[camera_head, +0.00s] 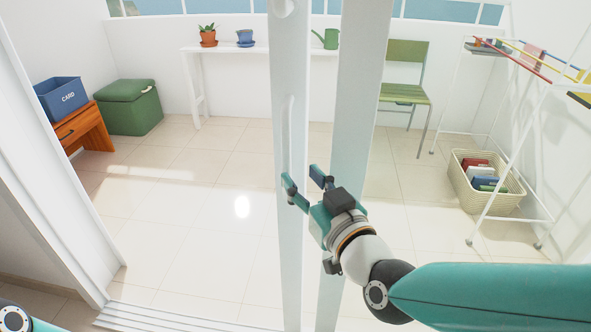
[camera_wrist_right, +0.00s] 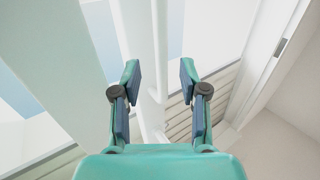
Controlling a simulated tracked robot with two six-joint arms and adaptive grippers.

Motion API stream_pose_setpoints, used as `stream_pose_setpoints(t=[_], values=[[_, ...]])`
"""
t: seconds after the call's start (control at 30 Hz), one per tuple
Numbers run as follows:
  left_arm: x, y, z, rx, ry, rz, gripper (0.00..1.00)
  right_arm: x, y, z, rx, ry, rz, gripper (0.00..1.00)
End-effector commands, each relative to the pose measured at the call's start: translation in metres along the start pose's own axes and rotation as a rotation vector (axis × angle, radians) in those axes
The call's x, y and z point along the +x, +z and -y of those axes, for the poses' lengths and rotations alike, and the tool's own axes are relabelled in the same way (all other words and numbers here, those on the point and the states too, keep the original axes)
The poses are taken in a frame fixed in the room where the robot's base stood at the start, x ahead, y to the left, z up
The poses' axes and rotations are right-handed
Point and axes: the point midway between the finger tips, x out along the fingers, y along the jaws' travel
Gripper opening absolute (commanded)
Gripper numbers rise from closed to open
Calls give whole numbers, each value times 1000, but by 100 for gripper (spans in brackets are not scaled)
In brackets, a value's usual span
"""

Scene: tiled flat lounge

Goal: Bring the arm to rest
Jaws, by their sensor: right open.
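My right gripper (camera_head: 303,178) is open, in front of the white frame of a glass sliding door (camera_head: 291,70). A slim white upright handle (camera_head: 290,125) runs down the frame just above the fingers. In the right wrist view the open gripper (camera_wrist_right: 160,75) has its two fingers apart, with the white handle (camera_wrist_right: 159,45) showing in the gap between them. Nothing is gripped, and I cannot tell whether the handle lies between the fingers or just beyond them. A small part of my left arm shows at the bottom left; its gripper is out of view.
Beyond the door stand a wooden stool (camera_head: 83,133) with a blue box (camera_head: 61,98), a green storage pouffe (camera_head: 128,107), a white table (camera_head: 262,49) with pots, a green chair (camera_head: 404,93), a laundry basket (camera_head: 487,199) and a drying rack (camera_head: 515,140). The tiled floor between is clear.

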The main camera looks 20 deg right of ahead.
Motion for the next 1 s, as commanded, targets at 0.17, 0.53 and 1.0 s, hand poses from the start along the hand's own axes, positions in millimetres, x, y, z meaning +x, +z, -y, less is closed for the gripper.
stream_pose_setpoints(t=[0.17,0.53,1.0], values=[[0,0,0,0,0,0,44,-4,0,0,0,0,0,43],[1,0,0,0,0,0,44,-2,5,0,1,-1,13,43],[1,0,0,0,0,0,44,-1,261,4,164,-31,648,43]])
